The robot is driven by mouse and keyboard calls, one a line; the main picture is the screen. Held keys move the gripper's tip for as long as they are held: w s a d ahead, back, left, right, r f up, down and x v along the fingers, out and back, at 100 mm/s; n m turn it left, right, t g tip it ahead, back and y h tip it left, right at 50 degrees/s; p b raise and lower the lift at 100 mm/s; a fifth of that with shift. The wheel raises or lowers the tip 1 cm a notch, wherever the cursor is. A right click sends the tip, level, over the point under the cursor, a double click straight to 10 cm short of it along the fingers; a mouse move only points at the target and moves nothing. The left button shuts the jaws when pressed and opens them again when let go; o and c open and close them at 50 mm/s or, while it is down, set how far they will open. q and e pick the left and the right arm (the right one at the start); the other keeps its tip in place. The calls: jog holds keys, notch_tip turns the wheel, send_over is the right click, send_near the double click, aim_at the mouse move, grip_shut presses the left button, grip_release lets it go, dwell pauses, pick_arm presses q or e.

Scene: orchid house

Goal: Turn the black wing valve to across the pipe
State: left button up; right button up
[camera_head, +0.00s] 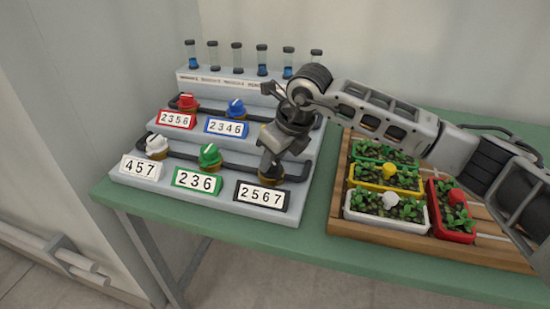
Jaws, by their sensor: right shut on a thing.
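The black wing valve is mostly hidden under my right gripper (272,160). A brass-coloured fitting (270,177) shows just below the fingers, behind the black-framed plate (262,195) reading 2567, at the front right of the stepped grey stand. My right gripper comes down from above and is shut on the valve. I cannot tell which way its wings lie relative to the dark pipe (183,152) along the step. My left gripper is not in view.
White (157,147) and green (209,156) valves stand left on the same step. Red (187,103) and blue (236,108) valves stand on the step above. Several vials line the top. A wooden tray (400,243) of planters stands right, beneath my right arm.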

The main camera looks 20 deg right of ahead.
jog(key=m+h+b, duration=0.1)
jog(key=m, duration=0.1)
jog(key=shift+a+m, duration=0.15)
jog(key=shift+m, duration=0.25)
jog(key=m+h+b, duration=0.1)
jog(key=m, duration=0.1)
jog(key=shift+a+m+t+b, duration=0.1)
jog(key=shift+m+t+b, duration=0.2)
jog(key=shift+b, duration=0.1)
jog(key=shift+m+h+b, duration=0.4)
jog(key=shift+m+b, duration=0.1)
jog(key=shift+m, duration=0.5)
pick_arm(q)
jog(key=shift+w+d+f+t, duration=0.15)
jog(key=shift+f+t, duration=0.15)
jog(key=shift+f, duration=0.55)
pick_arm(e)
jog(key=shift+m, duration=0.6)
pick_arm(q)
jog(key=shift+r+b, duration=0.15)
jog(key=shift+b, duration=0.2)
pick_arm(e)
jog(key=shift+r+h, duration=0.1)
jog(key=shift+h, duration=0.2)
jog(key=o, duration=0.9)
jog(key=shift+o, duration=0.4)
jog(key=shift+a, duration=0.1)
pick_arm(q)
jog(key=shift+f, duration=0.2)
